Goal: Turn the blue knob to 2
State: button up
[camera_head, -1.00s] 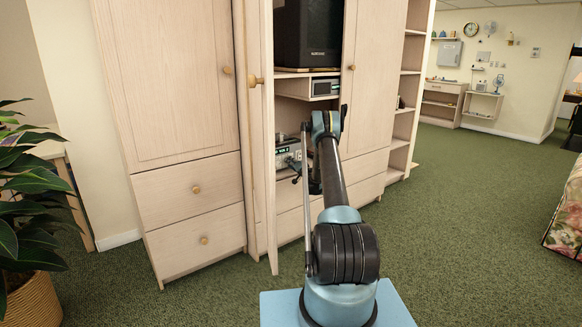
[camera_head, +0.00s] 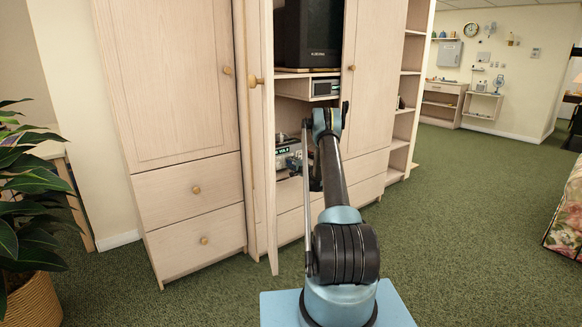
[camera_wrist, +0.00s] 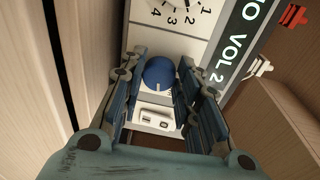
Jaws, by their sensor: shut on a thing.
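The blue knob (camera_wrist: 158,73) sits on the light front panel of a device (camera_wrist: 200,45), seen close up in the wrist view. My gripper (camera_wrist: 163,63) has a finger on each side of the knob and is shut on it. A dial scale with printed numbers lies just beyond the knob. In the head view the device (camera_head: 284,158) sits on a cabinet shelf, mostly hidden by my arm and wrist.
An open cabinet door (camera_head: 262,150) stands close left of my arm. A dark speaker-like box (camera_head: 308,35) and a small device (camera_head: 325,87) are above.

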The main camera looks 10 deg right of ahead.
jog(key=shift+d+m, duration=0.15)
jog(key=shift+m, duration=0.75)
jog(key=o, duration=1.1)
jog(key=shift+f, duration=0.1)
jog(key=v, duration=1.1)
jog(key=shift+s+d, duration=0.2)
jog(key=shift+s, duration=0.15)
